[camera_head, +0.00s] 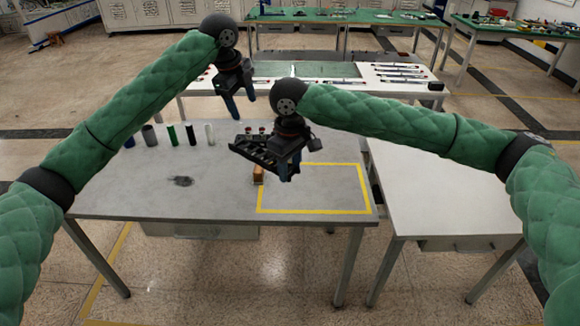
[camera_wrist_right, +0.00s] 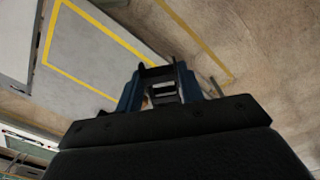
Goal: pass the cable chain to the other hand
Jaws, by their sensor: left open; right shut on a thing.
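The cable chain (camera_head: 257,154) is a black segmented strip in the head view. It is held above the grey table, sticking out to the left of my right gripper (camera_head: 290,168). My right gripper is shut on it, and in the right wrist view the black chain (camera_wrist_right: 158,72) sits between the blue fingers. My left gripper (camera_head: 239,108) is open and empty, up and to the left of the chain and apart from it. Its blue fingers point down.
Several small cylinders (camera_head: 191,134) stand at the table's back left. A small orange-brown block (camera_head: 258,174) is below the chain, beside a yellow taped rectangle (camera_head: 314,211). A white table (camera_head: 430,200) adjoins at right.

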